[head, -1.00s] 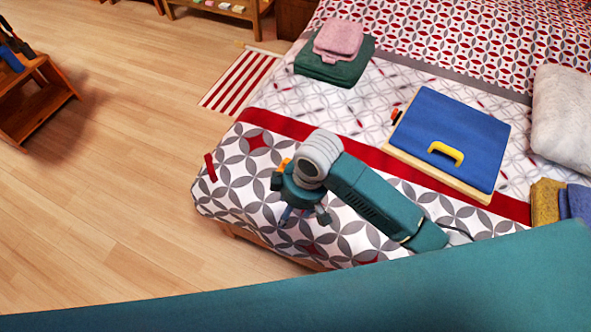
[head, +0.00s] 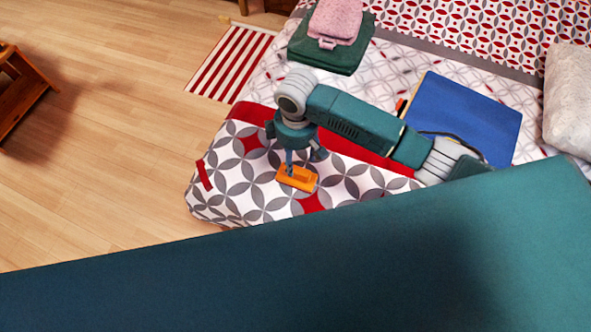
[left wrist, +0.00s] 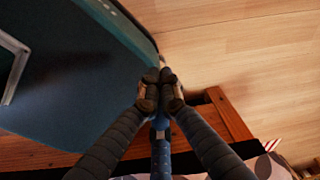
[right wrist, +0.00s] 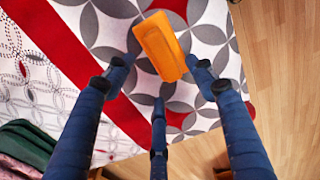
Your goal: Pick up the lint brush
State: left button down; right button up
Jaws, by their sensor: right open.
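An orange block-like object, which looks like the lint brush (head: 297,178), lies on the patterned bedspread near the bed's foot corner. It also shows in the right wrist view as an orange slab (right wrist: 162,46), lying just ahead of and between the fingertips. My right gripper (head: 297,160) is above the bed, over the far side of the brush, with its fingers pointing down. In the right wrist view its fingers (right wrist: 158,72) are spread apart and hold nothing. My left gripper (left wrist: 160,90) shows only in its wrist view, with its fingertips together and nothing visible between them.
A blue-covered board (head: 465,115) lies on the bed behind my right arm. Folded green (head: 330,55) and pink (head: 335,20) cloths are stacked near the bed's edge. A wooden stool (head: 22,95) stands at far left on open floor. My teal arm covers the foreground.

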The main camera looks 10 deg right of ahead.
aim_at(297, 168)
jog(key=shift+s+f, duration=0.15)
jog(key=shift+f, duration=1.1)
notch_tip(297, 168, down, 5)
jog(key=shift+s+d+r, duration=0.1)
jog(key=shift+c, duration=0.5)
jog(key=c, duration=0.9)
pick_arm(q)
jog(key=shift+s+r, duration=0.1)
jog(key=shift+s, duration=1.15)
pick_arm(e)
jog(key=c, duration=0.3)
